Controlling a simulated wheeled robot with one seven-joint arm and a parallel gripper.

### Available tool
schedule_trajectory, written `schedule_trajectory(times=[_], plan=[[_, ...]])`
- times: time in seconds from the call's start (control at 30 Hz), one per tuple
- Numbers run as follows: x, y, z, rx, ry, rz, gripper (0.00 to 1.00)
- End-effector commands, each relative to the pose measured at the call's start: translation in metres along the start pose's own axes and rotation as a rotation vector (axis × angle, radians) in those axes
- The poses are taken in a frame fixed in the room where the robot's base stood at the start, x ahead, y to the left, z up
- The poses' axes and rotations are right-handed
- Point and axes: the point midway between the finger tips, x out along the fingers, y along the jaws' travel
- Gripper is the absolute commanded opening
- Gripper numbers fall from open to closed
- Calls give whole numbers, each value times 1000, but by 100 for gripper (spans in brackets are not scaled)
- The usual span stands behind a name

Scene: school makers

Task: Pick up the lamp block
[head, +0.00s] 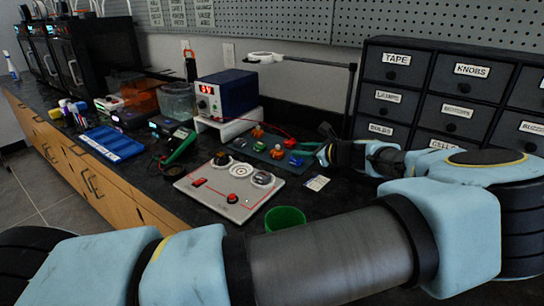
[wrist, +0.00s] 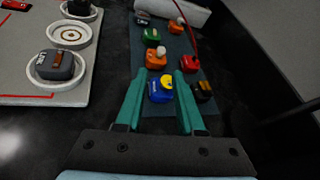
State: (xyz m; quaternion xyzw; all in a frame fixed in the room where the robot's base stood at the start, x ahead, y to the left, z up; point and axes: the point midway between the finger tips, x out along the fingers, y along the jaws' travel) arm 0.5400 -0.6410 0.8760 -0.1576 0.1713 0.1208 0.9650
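Several small coloured blocks lie on a dark mat (wrist: 176,48). None is plainly labelled; I cannot tell for sure which is the lamp block. A blue block with a yellow dome (wrist: 160,90) appears between my fingertips in the wrist view. My gripper (wrist: 160,76) is open, with a teal finger on either side of that block; I cannot tell whether they touch it.
A grey circuit board (head: 212,194) with round sockets lies left of the mat. A power supply (head: 226,92) stands on a white riser behind. A magnifier arm (head: 300,59) overhangs the mat. Dark drawers (head: 408,75) stand right; a green cup (head: 285,217) stands in front.

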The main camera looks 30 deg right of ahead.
Motion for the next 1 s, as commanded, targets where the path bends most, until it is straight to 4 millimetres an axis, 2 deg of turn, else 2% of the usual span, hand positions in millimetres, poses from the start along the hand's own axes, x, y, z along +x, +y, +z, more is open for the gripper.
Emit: schedule_trajectory(times=[0.3,0.53,0.7,0.83,1.0], plan=[[44,0,4,1,-2,4,38],[66,-1,6,1,-2,4,38],[92,-3,7,1,-1,3,38],[104,-3,5,0,0,3,38],[106,-3,4,-1,1,2,38]])
